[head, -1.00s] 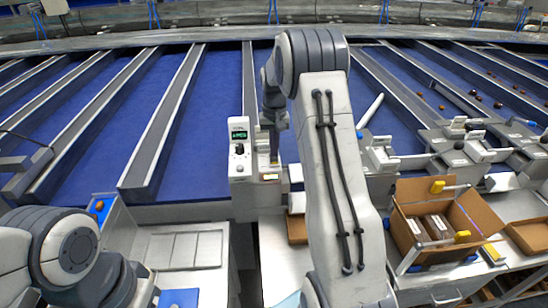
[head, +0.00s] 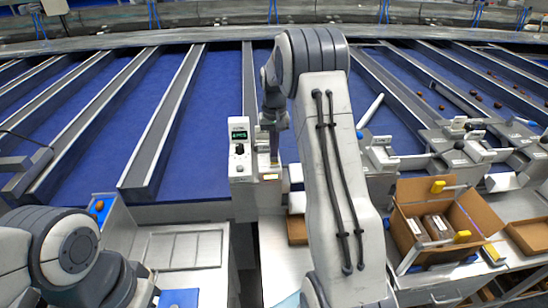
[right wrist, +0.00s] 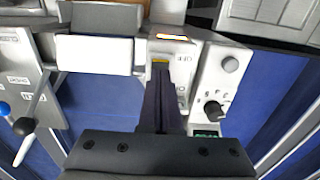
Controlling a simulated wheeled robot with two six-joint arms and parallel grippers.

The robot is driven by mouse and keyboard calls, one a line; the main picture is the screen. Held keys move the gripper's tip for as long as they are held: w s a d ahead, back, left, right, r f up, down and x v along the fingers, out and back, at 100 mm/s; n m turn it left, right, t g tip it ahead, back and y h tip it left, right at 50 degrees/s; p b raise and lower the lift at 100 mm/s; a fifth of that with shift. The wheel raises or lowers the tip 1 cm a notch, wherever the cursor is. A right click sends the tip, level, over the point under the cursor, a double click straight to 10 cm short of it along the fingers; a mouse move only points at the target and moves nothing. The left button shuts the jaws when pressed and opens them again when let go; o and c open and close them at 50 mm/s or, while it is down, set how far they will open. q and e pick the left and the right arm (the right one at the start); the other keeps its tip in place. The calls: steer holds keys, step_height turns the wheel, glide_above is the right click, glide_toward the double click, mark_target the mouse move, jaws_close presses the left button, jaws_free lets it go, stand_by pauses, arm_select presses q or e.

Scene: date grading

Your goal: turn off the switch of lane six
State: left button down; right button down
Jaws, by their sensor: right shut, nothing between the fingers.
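My right gripper (head: 274,162) is shut and empty, pointing down at the switch box (head: 262,178) beside the lane control panel. In the right wrist view, the dark shut fingers (right wrist: 160,72) reach the face of the switch box (right wrist: 183,82), over a small yellow patch. Lettering that looks like OFF is beside the fingertips. The fingers cover the switch lever, so I cannot tell its position or whether they touch it. A lit yellow-orange strip (right wrist: 172,37) is on the box. The lane number is not legible. My left gripper is out of view.
The control panel (head: 239,150) with a green display and knobs stands just left of the gripper. A dial (right wrist: 215,108) is close to the fingers. Levers (head: 460,145) and an open cardboard carton (head: 405,190) are at the right. Blue lanes (head: 215,120) lie behind.

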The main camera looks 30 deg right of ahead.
mark_target(274, 160)
steer(key=shift+f+b, duration=0.5)
steer(key=shift+f, duration=0.45)
stand_by(0.3)
step_height(274, 160, up, 7)
steer(key=p, duration=0.6)
steer(key=shift+r, duration=0.1)
stand_by(0.6)
